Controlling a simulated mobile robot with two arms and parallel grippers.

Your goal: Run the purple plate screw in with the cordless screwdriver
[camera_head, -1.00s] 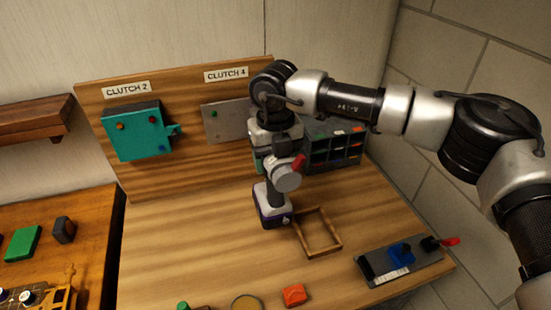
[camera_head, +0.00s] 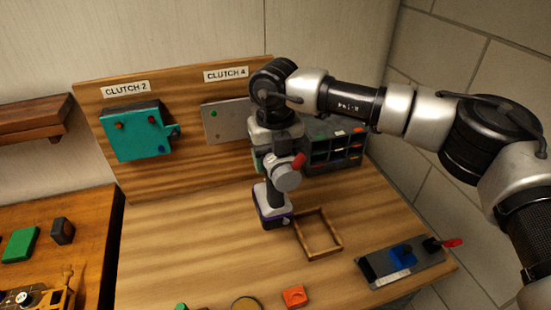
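My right arm comes in from the right, and its gripper (camera_head: 266,160) is largely hidden behind its own wrist and the tool. The cordless screwdriver (camera_head: 273,200), grey with a purple-edged battery base, hangs upright below the gripper, in front of the grey plate. I cannot see the fingers on it. The grey metal plate (camera_head: 225,122) is on the upright wooden board under the "CLUTCH 4" label (camera_head: 226,73). A green screw (camera_head: 213,114) shows at its left. The plate's right side is hidden by my arm, and no purple screw is visible. My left gripper is not in view.
A teal box (camera_head: 136,137) with coloured screws is on the board under "CLUTCH 2". An empty wooden frame (camera_head: 337,246) lies right of the screwdriver. A dark sorter (camera_head: 335,150) stands behind, and a grey tray (camera_head: 385,271) lies front right. The bench's left middle is clear.

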